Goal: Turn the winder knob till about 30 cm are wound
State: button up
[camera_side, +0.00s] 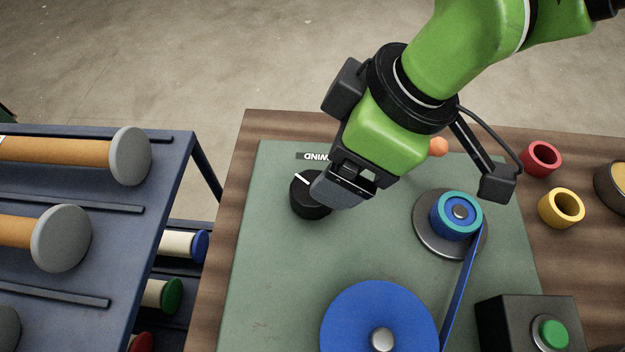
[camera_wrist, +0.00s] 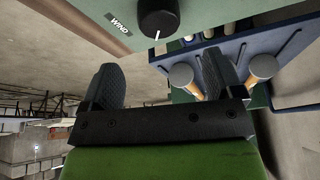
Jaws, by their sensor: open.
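The winder knob (camera_side: 307,204) is a black round knob with a white mark, beside a "WIND" label (camera_side: 313,157); in the wrist view the knob (camera_wrist: 158,17) is at the top edge. My gripper (camera_side: 338,192) hangs by the knob and hides its right part. In the wrist view its two fingers (camera_wrist: 163,70) are apart with nothing between them, and the knob lies beyond their tips. Blue ribbon (camera_side: 462,285) runs from a large blue reel (camera_side: 350,318) to a small teal-rimmed spool (camera_side: 475,213) on a grey disc. The wound length cannot be read.
A black box with a green button (camera_side: 553,334) stands at front right. Red (camera_side: 541,159) and yellow (camera_side: 561,208) rings lie to the right, and an orange piece (camera_side: 438,147) sits behind my gripper. A blue rack (camera_side: 95,225) with rolls stands left. The green mat's (camera_side: 270,285) front left is clear.

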aim_at(302, 203)
jog(key=x, duration=0.9)
jog(key=shift+w+a+f, duration=0.1)
jog(key=shift+a+f, duration=0.1)
jog(key=shift+f, duration=0.15)
jog(key=c, duration=0.9)
